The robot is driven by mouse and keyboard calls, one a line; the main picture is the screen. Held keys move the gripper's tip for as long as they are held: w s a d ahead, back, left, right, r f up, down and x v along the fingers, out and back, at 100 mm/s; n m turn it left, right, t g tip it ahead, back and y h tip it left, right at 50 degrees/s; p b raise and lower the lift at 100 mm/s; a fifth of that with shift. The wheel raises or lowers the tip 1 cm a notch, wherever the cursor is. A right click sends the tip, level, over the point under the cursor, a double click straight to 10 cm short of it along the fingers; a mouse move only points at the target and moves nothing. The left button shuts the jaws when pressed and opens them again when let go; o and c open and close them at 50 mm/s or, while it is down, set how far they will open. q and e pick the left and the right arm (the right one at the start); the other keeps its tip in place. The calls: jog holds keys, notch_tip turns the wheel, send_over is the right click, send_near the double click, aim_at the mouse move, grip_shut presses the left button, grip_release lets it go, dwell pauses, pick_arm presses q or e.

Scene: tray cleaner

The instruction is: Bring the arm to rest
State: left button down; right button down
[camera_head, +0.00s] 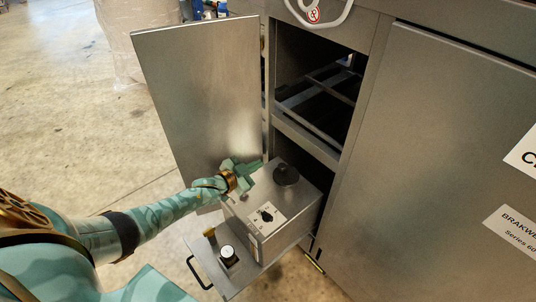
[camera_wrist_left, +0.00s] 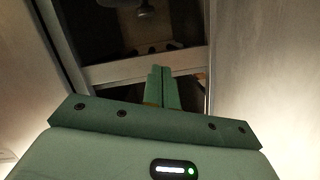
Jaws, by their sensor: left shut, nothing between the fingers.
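My left arm (camera_head: 155,215) reaches in from the left in the head view. Its green left gripper (camera_head: 252,166) is just above the back left of the metal box on the pulled-out drawer, in front of the open door. In the left wrist view the fingers of the gripper (camera_wrist_left: 162,78) are together with nothing between them. They point toward the metal frame of the cabinet opening. I cannot tell whether the gripper touches the box. My right gripper does not show.
The cabinet door (camera_head: 205,95) stands open at left. The metal box (camera_head: 265,200) carries a dial (camera_head: 266,213) and a dark knob (camera_head: 286,174). The drawer has a black handle (camera_head: 198,273). A closed panel (camera_head: 440,150) fills the right. Free floor (camera_head: 60,110) lies at left.

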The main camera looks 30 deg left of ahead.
pick_arm(q)
jog(key=s+d+f+g+y, duration=0.2)
jog(key=s+d+g, duration=0.1)
jog(key=s+d, duration=0.7)
jog(key=s+a+r+g+y, duration=0.3)
jog(key=s+r, duration=0.3)
jog(key=s, duration=0.4)
jog(key=s+a+r+g+y, duration=0.2)
jog(key=s+r+g+y, duration=0.3)
jog(key=s, duration=0.6)
jog(key=s+d+f+h, duration=0.2)
jog(key=s+f, duration=0.1)
jog(key=f, duration=1)
jog(key=s+d+f+h, duration=0.2)
jog(key=d+f+h, duration=0.1)
jog(key=f, duration=1)
jog(key=s+f+n+g, duration=0.1)
jog(key=s+f+n, duration=0.1)
jog(key=s+f, duration=0.5)
jog(key=s+f+n+g+h, duration=0.1)
jog(key=s+f, duration=0.5)
jog(key=s, duration=0.6)
jog(key=shift+s+a+f+n+g, duration=0.35)
jog(key=shift+f+n+g, duration=0.05)
jog(key=shift+g, duration=0.2)
